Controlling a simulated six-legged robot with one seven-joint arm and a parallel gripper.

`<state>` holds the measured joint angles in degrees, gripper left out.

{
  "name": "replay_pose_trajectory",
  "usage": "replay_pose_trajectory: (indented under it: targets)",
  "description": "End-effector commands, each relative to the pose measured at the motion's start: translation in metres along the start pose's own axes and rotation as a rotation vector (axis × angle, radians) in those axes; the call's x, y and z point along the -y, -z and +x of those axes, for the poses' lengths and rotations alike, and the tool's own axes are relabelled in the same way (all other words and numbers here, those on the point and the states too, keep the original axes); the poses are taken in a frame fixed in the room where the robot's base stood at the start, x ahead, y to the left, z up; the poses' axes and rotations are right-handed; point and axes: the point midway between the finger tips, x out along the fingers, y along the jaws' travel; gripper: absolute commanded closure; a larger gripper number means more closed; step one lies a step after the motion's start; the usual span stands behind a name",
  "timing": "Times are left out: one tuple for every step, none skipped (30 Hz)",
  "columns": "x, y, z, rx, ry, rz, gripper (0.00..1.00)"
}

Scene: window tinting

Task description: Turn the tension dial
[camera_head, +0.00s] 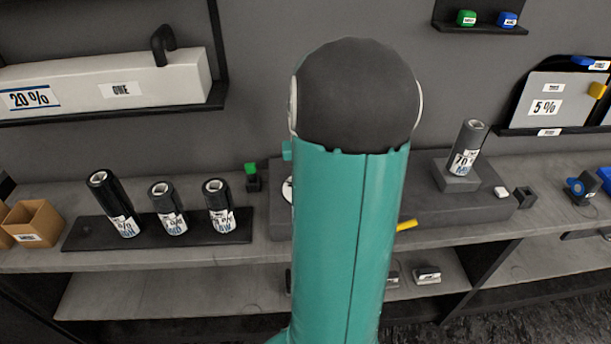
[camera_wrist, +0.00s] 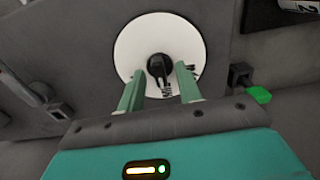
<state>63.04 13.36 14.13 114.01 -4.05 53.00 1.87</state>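The tension dial shows in the wrist view as a small black knob (camera_wrist: 159,66) with a pointer, at the middle of a round white plate (camera_wrist: 134,45). Black markings sit on the plate beside the knob's lower right. My gripper (camera_wrist: 160,70) is open, with one green finger on each side of the knob. Gaps show between both fingers and the knob in this view; I cannot tell the depth. In the head view my arm hides the knob and gripper, and only a sliver of the white plate (camera_head: 287,190) shows.
A green-topped black piece (camera_head: 251,178) stands left of the plate; its green part (camera_wrist: 260,94) is near my right finger in the wrist view. Film rolls (camera_head: 168,206) stand on a black rack at left. Another roll (camera_head: 467,147) stands at right. A yellow piece (camera_head: 406,225) lies beside my arm.

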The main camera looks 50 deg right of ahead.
Motion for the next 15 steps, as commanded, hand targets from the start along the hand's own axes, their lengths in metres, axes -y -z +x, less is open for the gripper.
replay_pose_trajectory:
  targets:
    - [0.000,0.000,0.000,0.001,0.000,0.000,0.65]
    - [0.000,0.000,0.000,0.001,0.000,0.000,0.65]
    - [0.000,0.000,-0.001,0.000,0.000,0.000,0.65]
    - [0.000,0.000,-0.002,0.000,0.000,0.000,0.65]
    - [0.000,0.000,-0.004,-0.001,-0.001,0.000,0.65]
    - [0.000,0.001,-0.008,-0.002,-0.001,-0.001,0.65]
    - [0.000,0.001,-0.011,-0.002,-0.001,-0.001,0.65]
    - [0.000,0.001,-0.015,-0.002,-0.001,-0.001,0.65]
    - [0.000,0.001,-0.022,-0.003,-0.001,-0.001,0.65]
    - [0.000,0.000,-0.027,-0.004,-0.001,-0.001,0.65]
    - [0.000,0.001,-0.034,-0.004,0.000,0.000,0.65]
    - [0.000,0.001,-0.042,-0.004,-0.001,0.000,0.65]
    - [0.000,0.001,-0.049,-0.005,-0.001,0.000,0.65]
    - [0.000,0.001,-0.056,-0.005,-0.001,0.000,0.65]
    - [0.000,0.001,-0.065,-0.005,-0.001,-0.001,0.65]
